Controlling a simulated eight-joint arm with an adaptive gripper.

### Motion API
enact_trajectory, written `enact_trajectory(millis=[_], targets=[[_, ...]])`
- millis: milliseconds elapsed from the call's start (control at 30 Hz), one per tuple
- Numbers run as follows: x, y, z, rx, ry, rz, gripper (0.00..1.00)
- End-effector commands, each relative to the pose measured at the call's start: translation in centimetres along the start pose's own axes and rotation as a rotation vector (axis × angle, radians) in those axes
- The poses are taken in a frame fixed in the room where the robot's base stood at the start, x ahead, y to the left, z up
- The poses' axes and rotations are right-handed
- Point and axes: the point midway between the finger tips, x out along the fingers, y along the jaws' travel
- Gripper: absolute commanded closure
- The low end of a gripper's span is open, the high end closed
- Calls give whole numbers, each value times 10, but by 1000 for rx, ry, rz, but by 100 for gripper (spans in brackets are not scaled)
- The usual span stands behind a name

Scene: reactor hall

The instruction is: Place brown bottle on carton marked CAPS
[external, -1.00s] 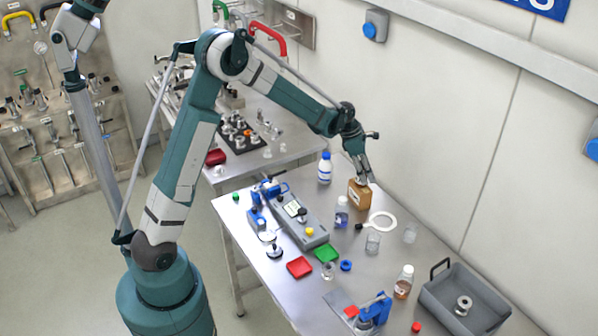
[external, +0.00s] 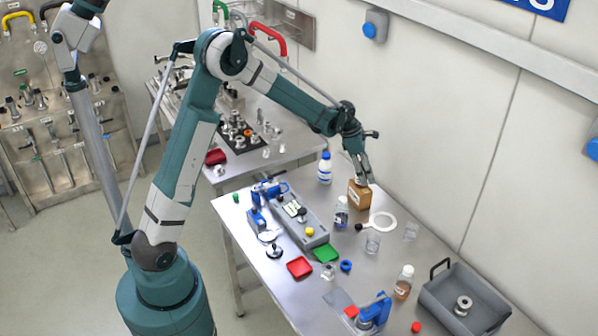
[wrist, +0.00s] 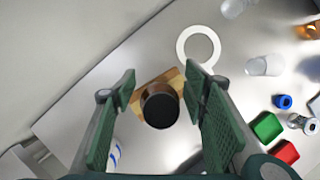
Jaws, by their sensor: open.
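In the wrist view, the brown bottle (wrist: 155,90) shows from above with its round dark cap (wrist: 160,109) between my fingers. Under it are the corners of a tan carton (wrist: 177,77); the bottle appears to stand upright on it. My gripper (wrist: 161,100) is open, with a gap on either side of the bottle. In the external view, the carton (external: 359,196) sits on the table with a pale label on its side, too small to read. My gripper (external: 362,180) is just above the carton, and its fingers mostly hide the bottle there.
A white ring (external: 382,222) lies close beside the carton. An amber bottle with a white cap (external: 403,283) stands by a grey bin (external: 440,300). The wall is behind the table.

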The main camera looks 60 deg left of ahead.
Motion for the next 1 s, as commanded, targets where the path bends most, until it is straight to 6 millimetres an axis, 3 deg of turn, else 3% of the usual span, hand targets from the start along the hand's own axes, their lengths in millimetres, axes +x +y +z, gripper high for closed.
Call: enact_trajectory(millis=[267,700,1000], targets=[[-28,0,-1,-1,0,0,56],[-89,0,-1,0,0,0,56],[-113,0,0,-1,0,0,56]])
